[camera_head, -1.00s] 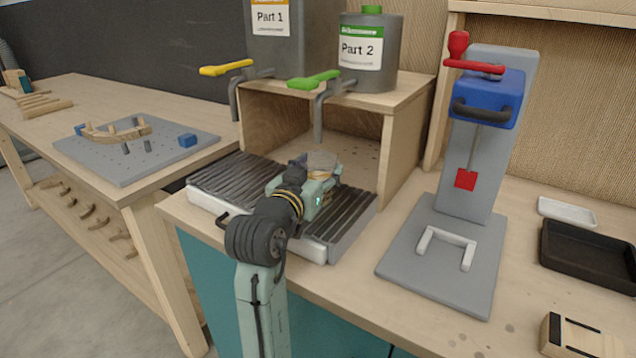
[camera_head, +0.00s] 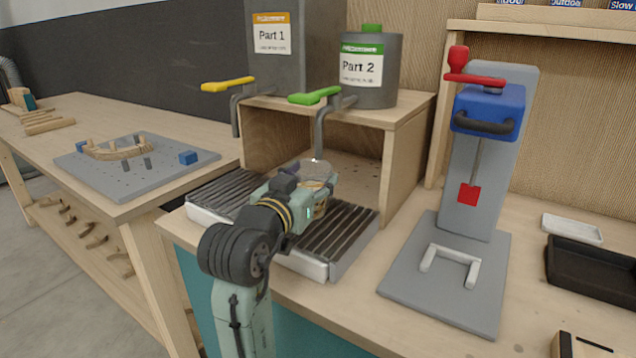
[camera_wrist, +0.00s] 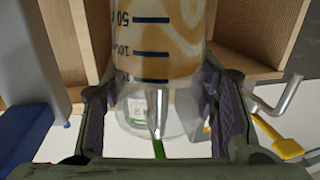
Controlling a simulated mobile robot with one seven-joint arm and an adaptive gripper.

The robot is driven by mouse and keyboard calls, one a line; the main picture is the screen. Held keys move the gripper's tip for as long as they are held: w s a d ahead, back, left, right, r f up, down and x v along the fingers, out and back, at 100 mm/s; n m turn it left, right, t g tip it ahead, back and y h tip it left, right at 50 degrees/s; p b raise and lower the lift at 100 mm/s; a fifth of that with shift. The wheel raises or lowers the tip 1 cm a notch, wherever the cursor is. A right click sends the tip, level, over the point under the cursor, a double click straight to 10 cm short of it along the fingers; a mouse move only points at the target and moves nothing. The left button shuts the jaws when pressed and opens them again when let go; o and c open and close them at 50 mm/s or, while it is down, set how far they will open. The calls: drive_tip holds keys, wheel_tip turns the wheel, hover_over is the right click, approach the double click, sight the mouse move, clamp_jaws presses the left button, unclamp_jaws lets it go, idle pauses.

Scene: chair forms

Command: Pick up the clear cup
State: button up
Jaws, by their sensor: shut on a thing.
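The clear cup (camera_head: 317,172) is in my gripper (camera_head: 308,195), over the slatted tray (camera_head: 345,262) and below the green-handled spout of the Part 2 container. In the wrist view the clear cup (camera_wrist: 160,60) stands between the two fingers of my gripper (camera_wrist: 160,112), which press on its sides. Dark measuring marks with numbers show on its wall, and tan swirls show on or through it. My gripper hides part of the cup in the head view, so I cannot tell exactly how far its base is above the slats.
The Part 1 container (camera_head: 275,50) with a yellow tap handle (camera_head: 227,86) and the Part 2 container (camera_head: 370,75) with a green handle (camera_head: 315,96) stand on a wooden box (camera_head: 398,150). A grey press (camera_head: 480,170) stands right. A black tray (camera_head: 592,272) lies farther right.

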drive_tip(key=b+v, duration=0.5)
drive_tip(key=v, duration=0.9)
drive_tip(key=shift+f, duration=0.35)
